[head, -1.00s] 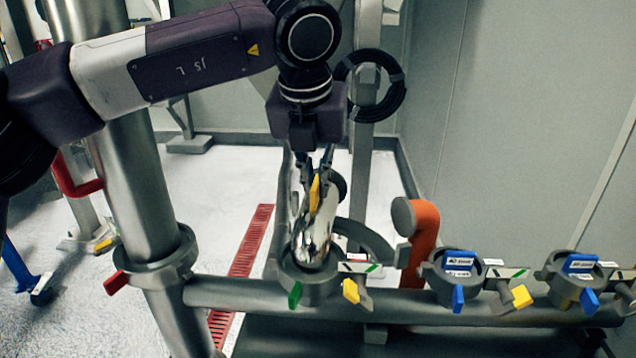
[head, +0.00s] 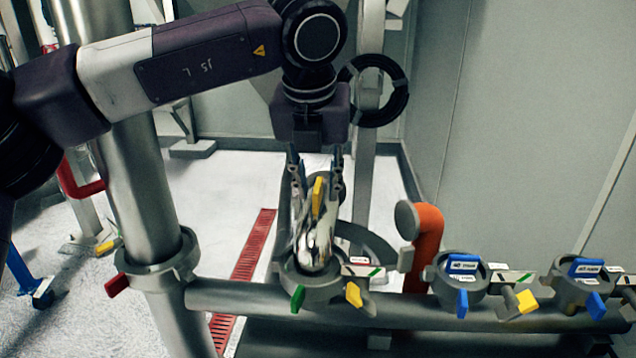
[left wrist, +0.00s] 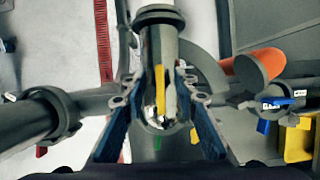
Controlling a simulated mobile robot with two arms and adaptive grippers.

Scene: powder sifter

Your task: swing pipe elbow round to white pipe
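The pipe elbow (head: 320,240) is a shiny metal bend with a yellow strip on it. Its lower end sits in a grey ring fitting (head: 308,284) with a green tab. My left gripper (head: 318,180) reaches down from above, with one finger on each side of the elbow, and appears shut on it. In the left wrist view the elbow (left wrist: 158,48) lies between the two fingers (left wrist: 163,85), its ringed end pointing to the top. I cannot pick out a white pipe for certain. My right gripper is not in view.
An orange pipe (head: 428,240) with a grey cap stands to the right. Further right are ring fittings with blue tabs (head: 462,280) along a horizontal grey pipe. A thick upright pipe (head: 140,190) stands at left. A red floor grate (head: 252,250) lies behind.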

